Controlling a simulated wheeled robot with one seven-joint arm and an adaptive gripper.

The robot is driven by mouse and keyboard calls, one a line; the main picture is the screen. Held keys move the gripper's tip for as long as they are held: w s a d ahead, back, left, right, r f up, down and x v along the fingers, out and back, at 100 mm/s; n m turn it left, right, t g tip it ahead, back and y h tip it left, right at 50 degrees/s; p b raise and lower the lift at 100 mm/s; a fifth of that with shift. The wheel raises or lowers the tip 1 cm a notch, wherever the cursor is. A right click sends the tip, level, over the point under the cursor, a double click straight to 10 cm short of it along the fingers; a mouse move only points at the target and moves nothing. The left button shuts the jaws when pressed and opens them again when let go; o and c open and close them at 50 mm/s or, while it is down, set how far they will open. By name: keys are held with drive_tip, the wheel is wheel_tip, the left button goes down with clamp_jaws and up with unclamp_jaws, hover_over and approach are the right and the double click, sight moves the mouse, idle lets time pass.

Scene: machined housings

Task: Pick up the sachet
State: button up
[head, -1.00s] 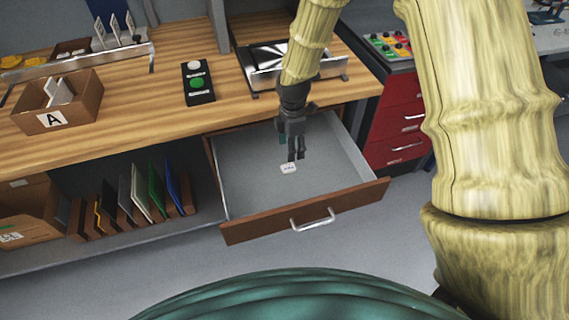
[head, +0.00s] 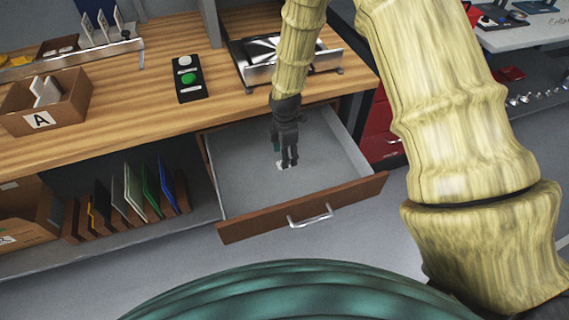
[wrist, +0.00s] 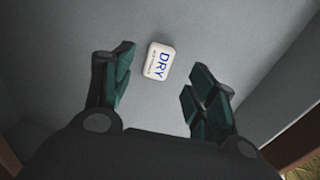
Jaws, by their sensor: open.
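The sachet (wrist: 159,61) is a small white packet with "DRY" in blue letters. In the wrist view it lies flat on the grey drawer floor, just beyond the fingertips and between their lines. In the head view the sachet (head: 282,165) shows only in part, behind the fingers. My gripper (head: 286,163) is inside the open drawer, pointing down. In the wrist view my gripper (wrist: 160,88) has its dark green finger pads spread apart, with nothing between them.
The open drawer (head: 300,205) has brown front walls and a handle. Its side wall is close on the right in the wrist view. The wooden worktop (head: 140,105) is above, with a box marked A (head: 45,105) and a button panel (head: 188,78).

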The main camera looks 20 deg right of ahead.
drive_tip(key=shift+w+a+f, duration=0.1)
drive_tip(key=shift+f, duration=1.9)
drive_tip(key=c, duration=0.9)
